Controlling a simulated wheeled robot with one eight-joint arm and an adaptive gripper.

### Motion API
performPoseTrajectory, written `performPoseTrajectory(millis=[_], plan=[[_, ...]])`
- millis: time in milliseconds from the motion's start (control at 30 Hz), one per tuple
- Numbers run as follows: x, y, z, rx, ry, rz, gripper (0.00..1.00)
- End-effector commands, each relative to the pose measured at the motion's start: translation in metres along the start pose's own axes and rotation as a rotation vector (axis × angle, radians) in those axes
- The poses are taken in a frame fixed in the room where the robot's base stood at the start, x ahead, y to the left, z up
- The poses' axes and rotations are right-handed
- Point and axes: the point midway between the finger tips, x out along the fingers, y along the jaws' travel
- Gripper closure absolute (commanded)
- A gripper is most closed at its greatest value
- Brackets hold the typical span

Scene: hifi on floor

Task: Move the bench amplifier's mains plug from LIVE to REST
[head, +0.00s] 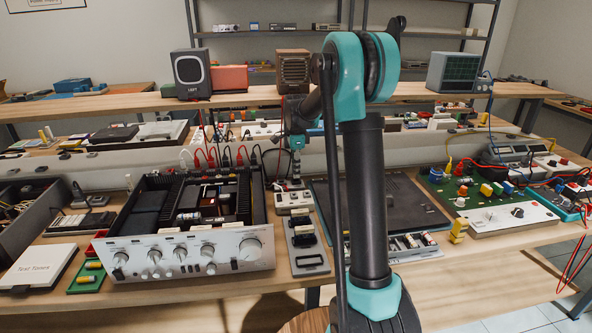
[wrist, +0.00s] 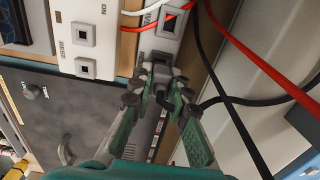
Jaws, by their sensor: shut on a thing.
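The bench amplifier (head: 195,250), open-topped with a silver knobbed front, stands left of centre in the head view. My gripper (head: 294,180) points down behind its right side, above a pale socket strip (head: 295,203). In the wrist view my gripper (wrist: 161,84) is shut on a small dark mains plug (wrist: 160,71). The plug is at the strip's edge, partly hidden by the fingers; I cannot tell whether it is seated. The white strip (wrist: 118,38) shows grey square sockets, including a lower-left one (wrist: 85,68). Its labels are sideways and hard to read; one seems to say ON.
Black and red cables (wrist: 225,90) run close to the right of my gripper in the wrist view. Red leads (head: 212,157) rise behind the amplifier.

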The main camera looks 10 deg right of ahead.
Motion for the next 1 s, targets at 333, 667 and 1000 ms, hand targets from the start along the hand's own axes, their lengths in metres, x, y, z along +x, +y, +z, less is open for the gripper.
performPoseTrajectory(millis=[333, 667, 1000], plan=[[0.004, 0.0, 0.0, 0.0, 0.0, 0.0, 1.0], [0.008, 0.0, 0.0, 0.0, 0.0, 0.0, 1.0], [0.011, 0.0, 0.0, 0.0, 0.0, 0.0, 1.0]])
